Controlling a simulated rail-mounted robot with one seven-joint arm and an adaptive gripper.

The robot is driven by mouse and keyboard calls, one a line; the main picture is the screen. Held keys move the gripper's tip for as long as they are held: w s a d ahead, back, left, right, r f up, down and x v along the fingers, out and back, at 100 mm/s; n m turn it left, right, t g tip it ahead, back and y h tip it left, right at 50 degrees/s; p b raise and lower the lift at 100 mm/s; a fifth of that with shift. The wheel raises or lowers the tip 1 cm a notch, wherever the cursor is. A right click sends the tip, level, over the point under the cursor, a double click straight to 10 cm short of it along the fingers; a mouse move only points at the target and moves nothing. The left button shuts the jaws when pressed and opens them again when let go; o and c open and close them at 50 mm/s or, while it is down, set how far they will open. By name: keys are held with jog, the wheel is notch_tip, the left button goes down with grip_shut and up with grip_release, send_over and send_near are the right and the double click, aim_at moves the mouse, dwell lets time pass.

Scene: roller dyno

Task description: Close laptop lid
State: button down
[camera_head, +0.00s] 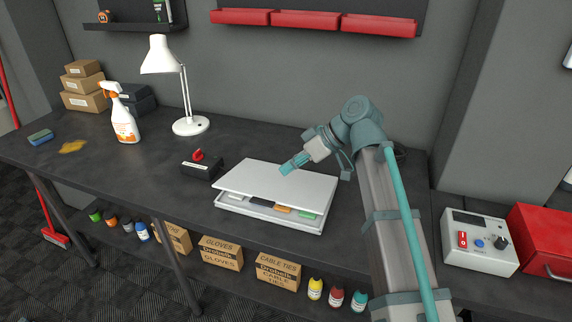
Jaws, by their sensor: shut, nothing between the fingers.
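The task's laptop appears as a white, flat, case-like body on the dark workbench. Its white lid (250,181) is low, with a narrow wedge of open space at the front edge. The base (262,216) shows under the lid's front edge, with grey, dark, orange and green pieces inside; the rest of its inside is hidden by the lid. My gripper (285,170) is shut and empty. Its teal fingertips are over the rear middle part of the lid, pointing left and down. I cannot tell whether they touch it.
A black box with a red knob (200,164) stands close left of the case. A white lamp (188,124), a spray bottle (124,118), a sponge (40,137) and a yellow-brown spill (73,147) are farther left. A control box (479,242) is at right. Bench front left is clear.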

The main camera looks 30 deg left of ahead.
aim_at(258, 200)
jog(key=p+x, duration=0.1)
jog(key=x, duration=0.5)
jog(key=shift+s+a+f+p, duration=0.15)
jog(key=shift+s+a+p, duration=0.05)
jog(key=shift+a+p, duration=0.15)
jog(key=shift+s+f+p, duration=0.15)
jog(key=shift+f, duration=0.45)
jog(key=shift+s+f+p, duration=0.15)
jog(key=shift+f, duration=0.4)
jog(key=shift+s+f, duration=0.15)
jog(key=shift+f, duration=0.85)
